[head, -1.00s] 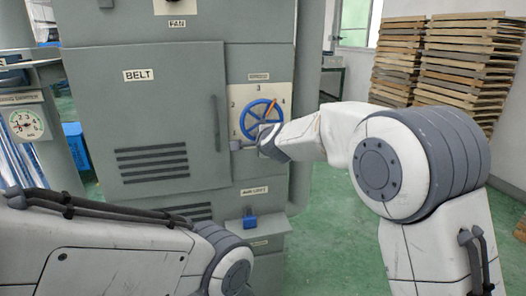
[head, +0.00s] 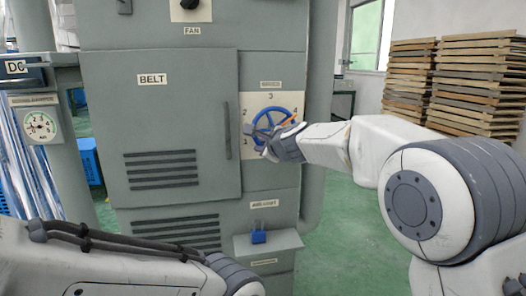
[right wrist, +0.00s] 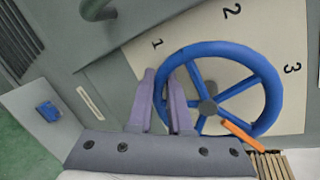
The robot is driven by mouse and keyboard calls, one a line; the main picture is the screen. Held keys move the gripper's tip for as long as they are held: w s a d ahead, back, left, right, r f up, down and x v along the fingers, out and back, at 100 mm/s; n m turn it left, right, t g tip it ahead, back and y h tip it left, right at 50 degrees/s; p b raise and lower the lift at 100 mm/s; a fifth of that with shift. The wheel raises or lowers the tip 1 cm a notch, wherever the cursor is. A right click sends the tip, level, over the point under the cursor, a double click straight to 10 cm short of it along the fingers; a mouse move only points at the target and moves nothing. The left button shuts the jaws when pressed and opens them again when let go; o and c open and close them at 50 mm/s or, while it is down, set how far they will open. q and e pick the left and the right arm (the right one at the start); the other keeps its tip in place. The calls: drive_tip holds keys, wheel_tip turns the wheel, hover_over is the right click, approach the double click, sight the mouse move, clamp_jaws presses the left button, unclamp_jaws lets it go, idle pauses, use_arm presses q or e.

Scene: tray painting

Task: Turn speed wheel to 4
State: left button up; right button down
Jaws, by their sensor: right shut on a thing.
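The blue speed wheel (head: 283,109) sits on the cream dial plate (head: 255,102) of the grey machine, with 1 to 4 around it. Its orange pointer (head: 289,121) points right and slightly up, near the 4. In the right wrist view the wheel (right wrist: 275,85) shows large with the pointer (right wrist: 243,136) at lower right; 1, 2 and 3 are readable there, the 4 is not visible. My right gripper (head: 268,150) is at the wheel's lower left. In the right wrist view its fingers (right wrist: 165,85) are shut on the rim. My left gripper is out of view; only its arm shows.
The BELT door (head: 155,110) with a handle is left of the wheel. A small ledge with a blue padlock-like part (head: 258,235) juts out below it. Stacked wooden trays (head: 475,80) stand at right. Green floor lies open between.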

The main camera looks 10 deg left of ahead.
drive_tip(key=shift+s+a, duration=0.1)
drive_tip(key=shift+a, duration=0.05)
drive_tip(key=shift+m, duration=0.3)
drive_tip(key=c, duration=1.1)
unclamp_jaws()
drive_tip(key=shift+r, duration=0.1)
drive_tip(key=shift+s+d+r+b, duration=0.15)
drive_tip(key=shift+s+d+b, duration=0.1)
drive_tip(key=shift+s+b, duration=0.15)
drive_tip(key=v, duration=0.9)
drive_tip(key=shift+s+d, duration=0.2)
